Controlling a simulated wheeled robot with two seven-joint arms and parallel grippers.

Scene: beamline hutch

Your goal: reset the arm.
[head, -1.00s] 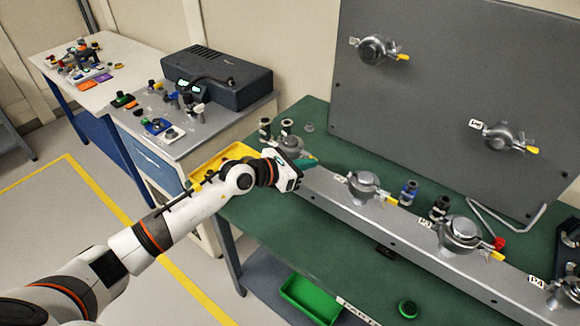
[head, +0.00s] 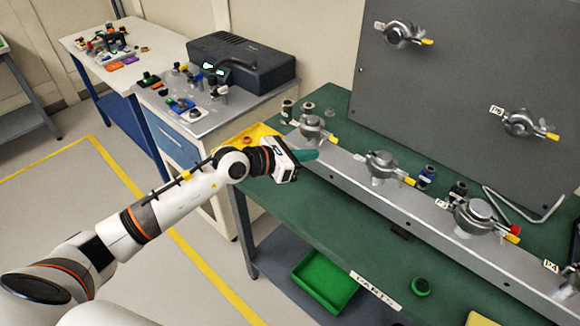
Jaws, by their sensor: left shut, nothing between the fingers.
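My left arm comes in from the left and reaches over the near left corner of the green table (head: 340,215). The gripper hides part of the rail's left end. My right gripper is not in view.
Clamps with yellow handles line the rail, including one in the middle (head: 382,164). A grey panel (head: 470,75) stands behind. A yellow tray (head: 232,143) lies behind my arm. A green bin (head: 325,278) is on the lower shelf. Floor at left is clear.

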